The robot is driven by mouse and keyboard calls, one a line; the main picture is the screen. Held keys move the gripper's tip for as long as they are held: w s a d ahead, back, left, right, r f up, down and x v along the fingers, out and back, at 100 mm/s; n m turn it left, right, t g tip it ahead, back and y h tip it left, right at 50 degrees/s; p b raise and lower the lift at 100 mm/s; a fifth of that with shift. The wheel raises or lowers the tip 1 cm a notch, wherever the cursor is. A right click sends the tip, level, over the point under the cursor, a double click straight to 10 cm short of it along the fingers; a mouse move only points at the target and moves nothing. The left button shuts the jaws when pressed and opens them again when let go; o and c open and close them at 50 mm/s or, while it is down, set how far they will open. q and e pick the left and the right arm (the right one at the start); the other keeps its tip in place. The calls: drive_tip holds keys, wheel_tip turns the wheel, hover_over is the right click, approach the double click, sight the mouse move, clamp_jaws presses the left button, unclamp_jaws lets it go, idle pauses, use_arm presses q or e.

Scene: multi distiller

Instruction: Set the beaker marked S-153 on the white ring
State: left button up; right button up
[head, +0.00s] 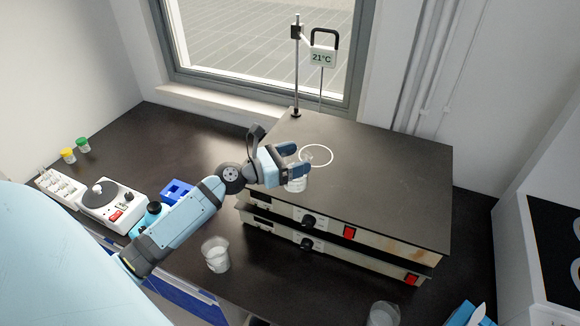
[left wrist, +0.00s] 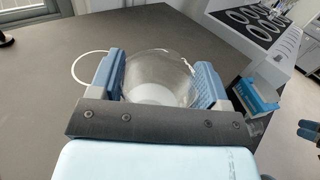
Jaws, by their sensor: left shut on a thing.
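My left gripper (head: 293,165) is shut on a clear glass beaker (head: 296,184), above the front part of the black hotplate top. The beaker also shows between the fingers in the left wrist view (left wrist: 158,80); its marking cannot be read in either view. The white ring (head: 316,155) is drawn on the hotplate top (head: 390,170), just behind and to the right of the held beaker. Part of the ring shows left of the fingers in the left wrist view (left wrist: 76,66). Whether the beaker touches the surface I cannot tell. My right gripper is not clearly in the head view.
A second beaker (head: 216,254) stands on the dark bench in front of the hotplate, and another (head: 383,314) at the bottom right. A stand with a 21°C display (head: 322,57) rises behind the ring. A blue rack (head: 177,192) and a white stirrer (head: 110,203) are at left.

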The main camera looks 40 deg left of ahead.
sight(296, 152)
use_arm(q)
drive_tip(key=w, duration=0.1)
drive_tip(key=w+b, duration=0.1)
drive_tip(key=w+a, duration=0.1)
drive_tip(key=w, duration=0.1)
drive_tip(key=shift+f+b, duration=0.35)
drive_tip(key=shift+b, duration=0.05)
drive_tip(key=w+a+b, duration=0.2)
drive_tip(key=w, duration=1)
drive_tip(key=shift+a, duration=0.4)
drive_tip(key=shift+f+b, duration=0.5)
drive_tip(key=shift+f, duration=0.65)
drive_tip(key=o, duration=1.4)
